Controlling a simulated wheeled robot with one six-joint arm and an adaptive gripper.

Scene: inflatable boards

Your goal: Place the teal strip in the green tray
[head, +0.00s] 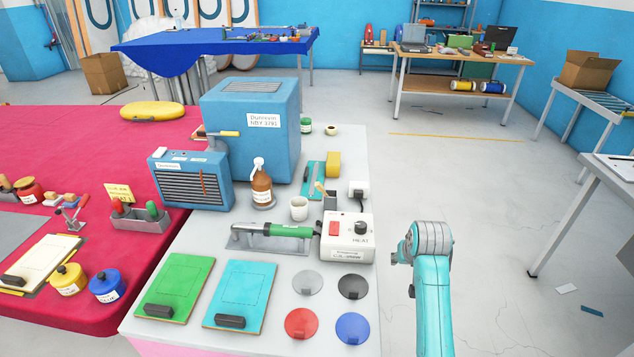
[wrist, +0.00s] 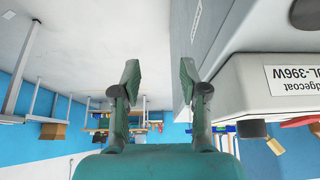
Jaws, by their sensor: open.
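A green board-like tray (head: 178,287) with a dashed outline and a dark block at its front edge lies at the front left of the white bench. A teal board (head: 240,295) of like form lies just right of it. I cannot tell any teal strip for sure; a teal flat piece (head: 314,182) lies farther back, partly covered by other items, and a small dark blue-teal strip (head: 592,311) lies on the floor at right. My gripper (wrist: 160,78) is open and empty in the wrist view. In the head view only my arm shows, right of the bench.
A white heat control box (head: 347,238) and a green-handled tool (head: 285,230) stand behind the boards. Grey, black, red and blue discs lie right of the teal board. A brown bottle (head: 261,188) and a white cup (head: 299,208) stand behind. The floor at right is mostly open.

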